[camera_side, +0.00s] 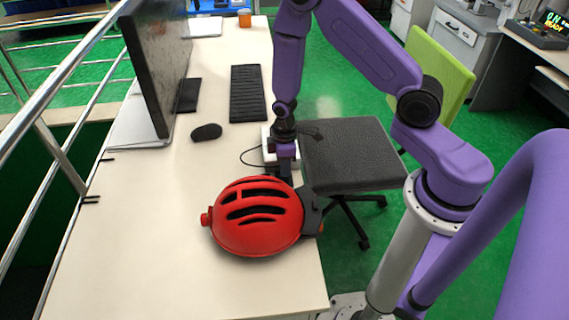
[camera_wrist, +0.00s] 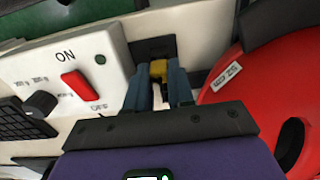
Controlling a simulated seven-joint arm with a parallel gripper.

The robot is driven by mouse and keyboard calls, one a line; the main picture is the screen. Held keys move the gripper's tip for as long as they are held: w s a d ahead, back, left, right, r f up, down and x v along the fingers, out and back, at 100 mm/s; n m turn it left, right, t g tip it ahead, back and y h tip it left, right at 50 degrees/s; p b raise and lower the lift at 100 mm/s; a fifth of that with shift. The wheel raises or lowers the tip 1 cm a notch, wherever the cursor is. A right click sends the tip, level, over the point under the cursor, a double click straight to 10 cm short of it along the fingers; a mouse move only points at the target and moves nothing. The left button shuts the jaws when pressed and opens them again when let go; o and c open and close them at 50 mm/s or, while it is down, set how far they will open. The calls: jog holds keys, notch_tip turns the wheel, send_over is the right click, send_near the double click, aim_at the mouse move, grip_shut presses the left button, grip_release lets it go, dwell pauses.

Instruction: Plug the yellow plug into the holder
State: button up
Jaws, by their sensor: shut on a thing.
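The yellow plug (camera_wrist: 158,69) shows between the fingertips of my gripper (camera_wrist: 159,82) in the wrist view. Both blue-grey fingers are closed in on it. A dark block (camera_wrist: 152,46), which looks like the holder, lies right beyond the plug. I cannot tell whether the plug touches it or sits inside it. In the side view my gripper (camera_side: 284,172) points down near the table's right edge, just behind the red helmet. The plug and the holder are hidden there.
A white box (camera_wrist: 62,68) with a red switch marked ON and a black knob stands left of the fingers. The red helmet (camera_side: 257,216) is close on the right in the wrist view. A keyboard (camera_side: 248,93), mouse (camera_side: 206,132) and monitor (camera_side: 158,60) stand farther back.

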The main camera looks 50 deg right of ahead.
jog(key=o, duration=0.9)
notch_tip(320, 180, up, 17)
jog(key=shift+r, duration=0.2)
dwell(0.3)
jog(key=s+a+r+n, duration=0.1)
jog(key=s+r, duration=0.1)
jog(key=s, duration=0.6)
jog(key=s+a+r+n, duration=0.1)
jog(key=s+a+r, duration=0.1)
jog(key=s, duration=0.5)
jog(key=s+a+r+n, duration=0.1)
jog(key=s+a+r, duration=0.1)
jog(key=s, duration=0.6)
jog(key=shift+s+r+n, duration=0.3)
jog(key=shift+s+r, duration=0.05)
jog(key=shift+r, duration=0.45)
